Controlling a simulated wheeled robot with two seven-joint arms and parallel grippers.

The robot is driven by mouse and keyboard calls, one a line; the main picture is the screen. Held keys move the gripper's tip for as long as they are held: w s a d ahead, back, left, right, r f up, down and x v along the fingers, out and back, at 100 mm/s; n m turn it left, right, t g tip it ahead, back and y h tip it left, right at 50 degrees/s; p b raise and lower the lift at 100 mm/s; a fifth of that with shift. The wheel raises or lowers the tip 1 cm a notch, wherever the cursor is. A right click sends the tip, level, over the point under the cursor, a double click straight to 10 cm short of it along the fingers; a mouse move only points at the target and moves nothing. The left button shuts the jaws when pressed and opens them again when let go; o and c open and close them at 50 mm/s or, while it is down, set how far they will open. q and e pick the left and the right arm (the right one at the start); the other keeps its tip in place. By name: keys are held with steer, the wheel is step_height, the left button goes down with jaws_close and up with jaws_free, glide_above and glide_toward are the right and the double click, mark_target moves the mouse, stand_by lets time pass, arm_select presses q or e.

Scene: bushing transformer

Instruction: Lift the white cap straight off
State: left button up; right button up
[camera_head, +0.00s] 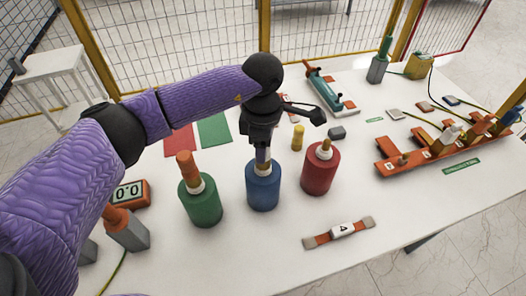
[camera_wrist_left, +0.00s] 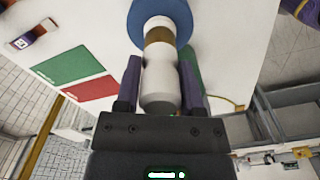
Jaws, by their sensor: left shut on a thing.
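My left gripper (camera_head: 262,150) comes down over the blue bushing (camera_head: 263,192) in the head view. In the left wrist view its two purple fingers (camera_wrist_left: 160,85) are shut on the white cap (camera_wrist_left: 159,78), one on each side. A brass stem (camera_wrist_left: 158,35) shows between the cap and the white collar of the blue bushing (camera_wrist_left: 185,15). The cap is in line with the stem; whether it still touches the stem's tip I cannot tell. In the head view the gripper mostly hides the cap. My right gripper is not in view.
A green bushing (camera_head: 201,207) with an orange cap (camera_head: 187,167) stands close left, a red bushing (camera_head: 320,173) close right. A brass piece (camera_head: 298,138) stands behind. A link marked 4 (camera_head: 340,231) lies in front. An orange meter (camera_head: 130,194) is at left, an orange rack (camera_head: 430,150) at right.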

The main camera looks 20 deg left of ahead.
arm_select(q)
jaws_close()
step_height(320, 180, up, 10)
steer(key=shift+f, duration=0.1)
step_height(320, 180, up, 7)
steer(key=p, duration=0.5)
